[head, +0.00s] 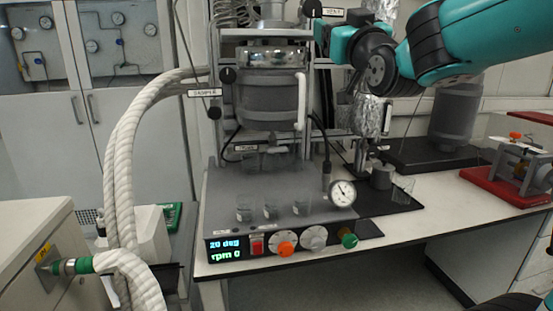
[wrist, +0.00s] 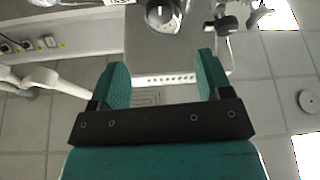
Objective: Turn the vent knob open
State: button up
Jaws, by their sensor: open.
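The vent knob (head: 311,9) is a small black round knob at the top edge of the head view, just left of a white VENT label (head: 333,12). My gripper (head: 322,38) is just below it and the label in that view, coming from the right. In the wrist view my gripper (wrist: 163,60) is open, with nothing between its two teal fingers. A round dark-and-silver part (wrist: 163,15) lies beyond the fingertips there; I cannot tell whether it is the vent knob. I see no contact with the knob.
The grey reactor vessel (head: 270,95) stands below my gripper. A sample knob (head: 214,113), thick white hoses (head: 125,160) and a pressure gauge (head: 342,192) are nearby. A control box (head: 270,243) with knobs is in front. A red-based device (head: 508,187) stands at right.

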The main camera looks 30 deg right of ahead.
jog(key=s+a+f+n+g+y, duration=0.1)
jog(key=s+a+f+g+y, duration=0.1)
jog(key=a+f+g+y, duration=0.2)
jog(key=s+a+f+n+g+y, duration=0.1)
jog(key=a+f+g+y, duration=0.3)
jog(key=a+f, duration=0.7)
jog(key=shift+s+f+n+g+b, duration=0.4)
jog(key=shift+f+n+g, duration=0.3)
jog(key=shift+f, duration=1.7)
